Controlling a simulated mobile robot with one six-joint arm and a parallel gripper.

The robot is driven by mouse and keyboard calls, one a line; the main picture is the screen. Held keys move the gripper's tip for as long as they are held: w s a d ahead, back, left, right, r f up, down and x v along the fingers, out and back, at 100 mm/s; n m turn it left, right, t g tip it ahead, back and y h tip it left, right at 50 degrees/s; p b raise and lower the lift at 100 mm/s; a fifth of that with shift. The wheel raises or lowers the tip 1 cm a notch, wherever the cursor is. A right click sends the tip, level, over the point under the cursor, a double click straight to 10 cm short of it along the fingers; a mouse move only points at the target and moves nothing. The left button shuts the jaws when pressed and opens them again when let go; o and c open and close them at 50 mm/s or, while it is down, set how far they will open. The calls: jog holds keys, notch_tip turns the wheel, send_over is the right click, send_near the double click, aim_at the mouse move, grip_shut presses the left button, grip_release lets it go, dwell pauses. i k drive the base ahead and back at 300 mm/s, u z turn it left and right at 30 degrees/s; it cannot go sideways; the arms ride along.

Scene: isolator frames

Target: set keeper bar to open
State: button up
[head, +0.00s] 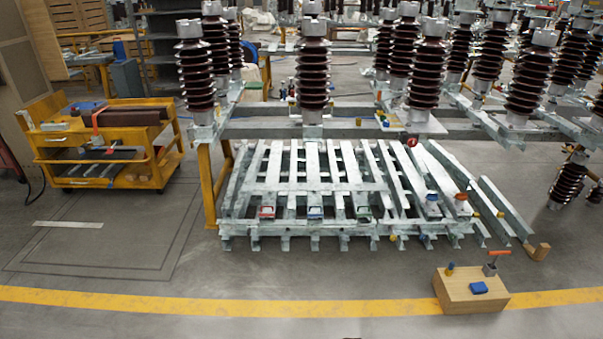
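No part is plainly recognisable as the keeper bar at this size. Small fittings sit along the front of the galvanised steel frame stack (300,187): a red one (267,211), a blue one (315,211) and a green one (363,211). To their right stand a blue-and-white fitting (432,197) and an orange-topped fitting (462,198). Whether any is open or shut is too small to tell. My gripper is not in view.
Dark ribbed insulators (313,75) stand on steel beams behind the stack. A yellow cart (105,145) with tools stands at the left. A small wooden block (541,251) lies by the stack's right corner. The floor around the yellow line (200,307) is mostly clear.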

aim_at(357, 227)
jog(key=z, duration=0.15)
jog(key=i, duration=0.95)
jog(key=u, duration=0.05)
